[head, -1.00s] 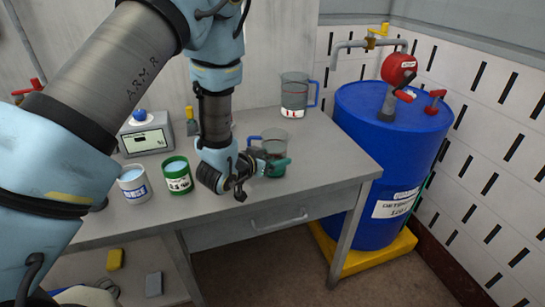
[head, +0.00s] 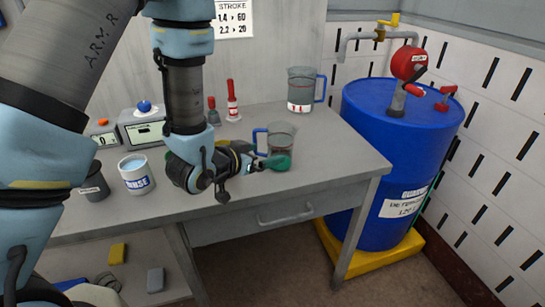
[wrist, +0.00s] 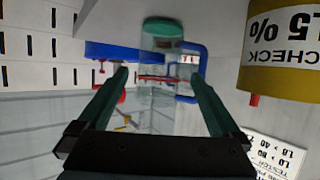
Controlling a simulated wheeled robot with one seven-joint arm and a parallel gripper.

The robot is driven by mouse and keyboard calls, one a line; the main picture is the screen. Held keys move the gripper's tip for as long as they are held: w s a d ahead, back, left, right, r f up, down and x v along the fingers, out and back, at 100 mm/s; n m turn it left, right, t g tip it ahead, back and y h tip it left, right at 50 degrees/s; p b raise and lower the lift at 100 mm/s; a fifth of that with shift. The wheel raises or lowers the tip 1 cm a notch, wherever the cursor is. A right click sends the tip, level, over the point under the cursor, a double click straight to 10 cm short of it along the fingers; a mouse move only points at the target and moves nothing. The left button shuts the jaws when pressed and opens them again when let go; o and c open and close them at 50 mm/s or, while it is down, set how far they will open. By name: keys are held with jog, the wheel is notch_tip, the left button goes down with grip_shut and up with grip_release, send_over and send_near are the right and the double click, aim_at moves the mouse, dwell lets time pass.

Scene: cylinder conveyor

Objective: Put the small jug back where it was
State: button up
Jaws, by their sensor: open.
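The small jug (head: 284,140) is clear with a blue handle on its left and dark contents low down. It stands upright on the grey bench. In the wrist view, which is upside down, the jug (wrist: 160,65) appears ahead between my fingers, with teal at its base end. My gripper (head: 277,162) is open, low over the bench, its green fingertips overlapping the jug's lower front in the head view. In the wrist view the open fingers (wrist: 160,85) spread to either side of the jug. Whether they touch it I cannot tell.
A larger jug (head: 300,90) stands behind. A blue drum (head: 395,160) with a red pump is right of the bench. A RINSE cup (head: 136,174) and dark cup (head: 93,182) stand left. A yellow labelled container (wrist: 285,50) is close in the wrist view. The bench's front right is clear.

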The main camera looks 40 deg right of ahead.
jog(key=p+v, duration=0.4)
jog(key=p, duration=0.1)
jog(key=shift+a+r, duration=0.15)
dwell(0.7)
